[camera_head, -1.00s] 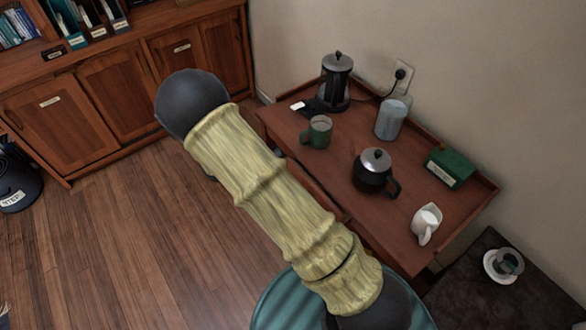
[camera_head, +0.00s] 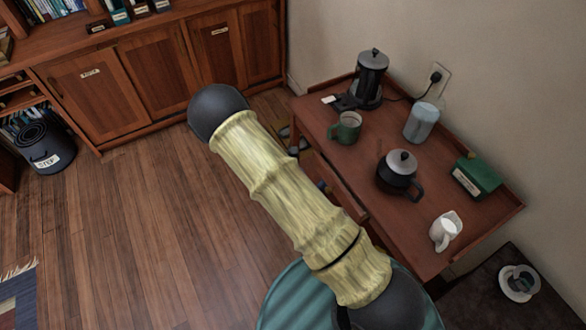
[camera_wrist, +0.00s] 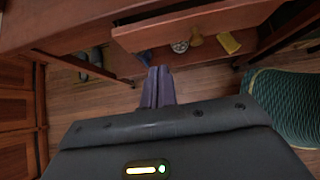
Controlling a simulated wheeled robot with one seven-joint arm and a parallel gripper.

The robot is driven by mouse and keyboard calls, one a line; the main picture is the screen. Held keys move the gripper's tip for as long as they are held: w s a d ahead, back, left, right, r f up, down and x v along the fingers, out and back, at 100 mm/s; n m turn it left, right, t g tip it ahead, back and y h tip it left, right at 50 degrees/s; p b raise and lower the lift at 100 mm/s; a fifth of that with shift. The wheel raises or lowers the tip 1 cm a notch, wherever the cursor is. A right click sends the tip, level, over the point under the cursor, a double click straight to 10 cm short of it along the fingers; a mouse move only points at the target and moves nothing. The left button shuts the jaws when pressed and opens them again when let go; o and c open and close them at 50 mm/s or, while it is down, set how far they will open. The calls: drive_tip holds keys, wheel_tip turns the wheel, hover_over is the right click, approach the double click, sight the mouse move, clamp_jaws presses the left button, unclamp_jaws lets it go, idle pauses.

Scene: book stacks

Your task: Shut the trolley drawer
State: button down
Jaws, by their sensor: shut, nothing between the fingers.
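The trolley (camera_head: 423,225) is brown wood and stands against the wall at the right in the head view. Its drawer (camera_head: 346,192) sticks out on the side facing my arm, partly hidden behind the arm. In the wrist view the drawer front (camera_wrist: 205,25) runs across the top, standing out from the trolley body (camera_wrist: 60,28). My gripper (camera_wrist: 159,72) is shut and empty. Its fingertips appear just below the drawer front's lower edge; I cannot tell whether they touch it. In the head view my arm hides the gripper.
A kettle (camera_head: 371,75), green mug (camera_head: 347,128), teapot (camera_head: 398,172), and white jug (camera_head: 445,232) stand on the trolley top. A teal seat (camera_wrist: 285,100) is at the right in the wrist view.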

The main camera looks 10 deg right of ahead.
sight(324, 169)
drive_tip(key=shift+w+d+f+p, duration=0.2)
drive_tip(key=shift+w+d+f, duration=0.35)
drive_tip(key=shift+d, duration=0.6)
drive_tip(key=shift+w+d+f+p, duration=0.2)
drive_tip(key=shift+w+d+f, duration=0.35)
drive_tip(key=shift+d, duration=0.65)
drive_tip(key=shift+w+d+f+p, duration=0.2)
drive_tip(key=shift+w+d+f, duration=0.2)
drive_tip(key=shift+d+f, duration=0.55)
drive_tip(key=shift+d+r, duration=0.25)
